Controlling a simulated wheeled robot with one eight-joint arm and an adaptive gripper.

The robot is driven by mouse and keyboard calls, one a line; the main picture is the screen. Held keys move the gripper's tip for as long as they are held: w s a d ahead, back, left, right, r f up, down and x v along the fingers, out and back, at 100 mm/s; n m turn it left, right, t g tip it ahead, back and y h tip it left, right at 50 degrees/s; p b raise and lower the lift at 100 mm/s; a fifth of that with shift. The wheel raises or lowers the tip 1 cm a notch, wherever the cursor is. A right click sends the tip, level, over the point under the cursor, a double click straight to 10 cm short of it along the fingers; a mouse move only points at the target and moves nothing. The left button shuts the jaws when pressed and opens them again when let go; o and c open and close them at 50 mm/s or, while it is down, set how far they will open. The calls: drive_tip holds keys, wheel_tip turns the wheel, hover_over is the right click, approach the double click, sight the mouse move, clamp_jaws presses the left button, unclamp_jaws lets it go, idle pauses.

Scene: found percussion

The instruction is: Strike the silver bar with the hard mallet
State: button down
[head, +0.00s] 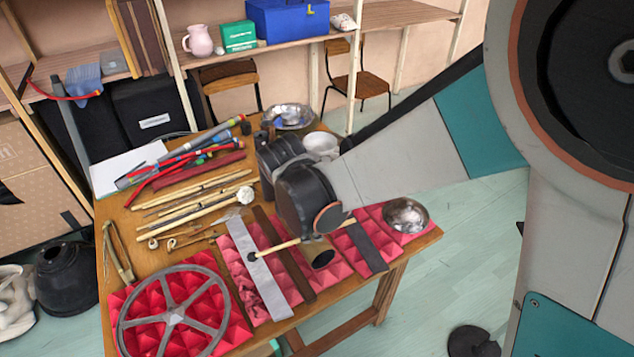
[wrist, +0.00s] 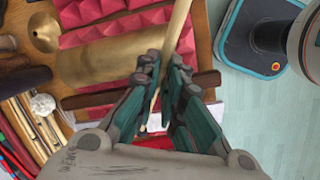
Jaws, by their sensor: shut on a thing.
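The silver bar (head: 258,275) lies on red foam padding near the table's front edge in the head view. My gripper (wrist: 165,68) is shut on a thin wooden stick in the wrist view. In the head view this stick, the hard mallet (head: 276,247), reaches left from my gripper. Its small dark head appears over the upper middle of the silver bar; I cannot tell whether it touches. My gripper's fingers are mostly hidden by my wrist in the head view. The mallet head is not visible in the wrist view.
A dark brown bar (head: 287,258), a brass tube (head: 321,254), a dark grey bar (head: 363,247) and a metal bowl (head: 406,215) lie close to my gripper. A spoked wheel (head: 173,317) lies at the front left. Several sticks and mallets (head: 195,200) lie behind.

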drive_tip(key=p+v, duration=0.1)
drive_tip(key=v, duration=0.1)
drive_tip(key=p+v, duration=0.1)
drive_tip(key=p, duration=0.1)
drive_tip(key=w+p+v, duration=0.1)
drive_tip(key=p+v, duration=0.1)
drive_tip(key=shift+s+d+r, duration=0.15)
drive_tip(key=shift+d+r, duration=0.2)
drive_tip(key=shift+r, duration=0.1)
drive_tip(key=shift+f, duration=0.15)
